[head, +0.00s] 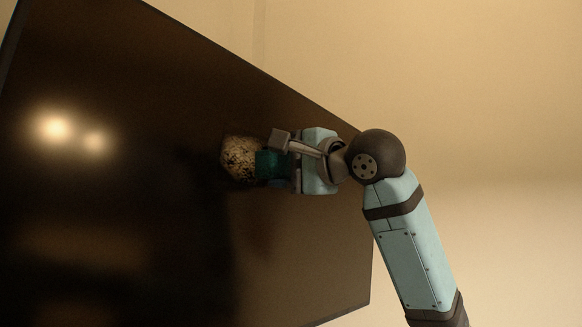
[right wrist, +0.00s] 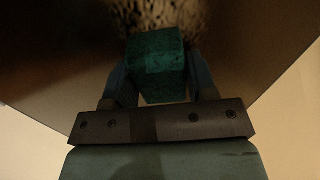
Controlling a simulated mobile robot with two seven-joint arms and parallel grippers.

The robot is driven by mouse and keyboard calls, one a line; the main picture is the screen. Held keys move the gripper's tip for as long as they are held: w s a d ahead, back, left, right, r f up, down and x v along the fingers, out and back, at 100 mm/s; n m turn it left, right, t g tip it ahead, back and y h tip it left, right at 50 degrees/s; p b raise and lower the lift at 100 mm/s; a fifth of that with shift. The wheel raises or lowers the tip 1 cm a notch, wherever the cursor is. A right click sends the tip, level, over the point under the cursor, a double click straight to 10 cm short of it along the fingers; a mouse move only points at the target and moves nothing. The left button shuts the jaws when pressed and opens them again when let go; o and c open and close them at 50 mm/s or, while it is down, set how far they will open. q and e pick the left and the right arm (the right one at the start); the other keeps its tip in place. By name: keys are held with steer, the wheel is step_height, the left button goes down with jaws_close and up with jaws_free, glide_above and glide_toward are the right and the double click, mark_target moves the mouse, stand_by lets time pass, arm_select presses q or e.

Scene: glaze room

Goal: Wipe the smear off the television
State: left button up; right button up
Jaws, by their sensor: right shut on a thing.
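The television (head: 110,190) is a large dark, glossy screen that fills the left and middle of the head view. A mottled tan-and-black smear (head: 239,157) is on its screen, right of the middle; part of it shows at the top of the right wrist view (right wrist: 172,14). My right gripper (head: 274,162) is shut on a dark green block-shaped sponge (right wrist: 156,62). The sponge (head: 268,165) is at the right edge of the smear, and its front overlaps the smear in view. I cannot tell whether it presses on the screen. My left gripper is not in view.
A plain beige wall (head: 480,90) lies behind and to the right of the television. The television's right edge is just behind my right wrist. Two bright light reflections show at the screen's left. No loose obstacles show near the screen.

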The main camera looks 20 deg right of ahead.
mark_target(230, 152)
steer(key=shift+s+a, duration=0.55)
steer(key=shift+a, duration=0.7)
steer(key=shift+s+a, duration=0.6)
steer(key=shift+a, duration=0.65)
steer(key=shift+s+a, duration=0.55)
steer(key=shift+a, duration=0.7)
steer(key=shift+s+a, duration=0.25)
steer(key=shift+a, duration=0.2)
steer(key=shift+r, duration=0.2)
steer(key=shift+w+d, duration=0.2)
steer(key=shift+d, duration=0.3)
steer(key=shift+w+d, duration=0.5)
steer(key=shift+d, duration=0.6)
steer(key=shift+w+d, duration=0.5)
steer(key=shift+d, duration=0.55)
steer(key=shift+w+d, duration=0.5)
steer(key=shift+d, duration=0.6)
steer(key=shift+w+d, duration=0.3)
steer(key=shift+d, duration=0.3)
steer(key=shift+w+d, duration=0.25)
steer(key=shift+d, duration=0.35)
steer(key=shift+w+d, duration=0.3)
steer(key=shift+d, duration=0.3)
steer(key=shift+a, duration=0.15)
